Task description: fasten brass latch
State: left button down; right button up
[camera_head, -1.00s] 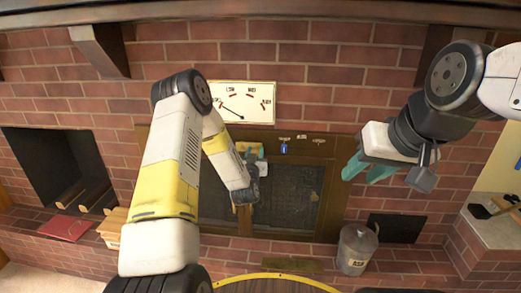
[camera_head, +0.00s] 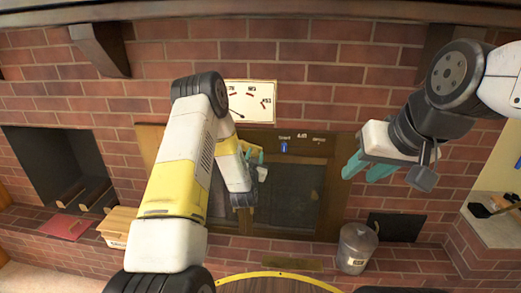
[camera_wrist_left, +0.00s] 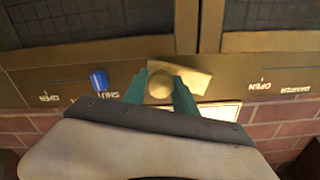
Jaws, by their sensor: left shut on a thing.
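The brass latch (camera_wrist_left: 192,77) is a flat plate with a round knob, on the wooden top frame of the fireplace doors in the left wrist view. My left gripper (camera_wrist_left: 160,90) is shut on the knob, with one teal finger on each side. In the head view my left gripper (camera_head: 253,157) is at the top middle of the door frame, and its own arm partly covers the area. My right gripper (camera_head: 365,168) is open and empty, in front of the bricks right of the doors.
A blue knob (camera_wrist_left: 99,80) sits beside the latch on the frame. A white gauge plate (camera_head: 260,101) is above the doors, partly behind my left arm. A metal canister (camera_head: 357,247) stands below right, and a wooden box (camera_head: 117,226) at the left.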

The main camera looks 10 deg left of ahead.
pick_arm(q)
jog(key=f+m, duration=0.1)
jog(key=m, duration=0.1)
jog(key=f+m, duration=0.1)
jog(key=shift+a+m, duration=0.35)
jog(key=shift+m, duration=0.05)
jog(key=shift+a+f+m, duration=0.45)
jog(key=shift+a+m, duration=0.4)
jog(key=shift+m, duration=0.95)
jog(key=shift+a+f+m, duration=0.5)
jog(key=shift+a+m, duration=0.4)
jog(key=shift+m, duration=0.9)
jog(key=shift+a+f+m, duration=0.45)
jog(key=shift+a+m, duration=0.4)
jog(key=shift+m, duration=0.95)
jog(key=shift+a, duration=0.1)
jog(key=c, duration=1)
grip_release()
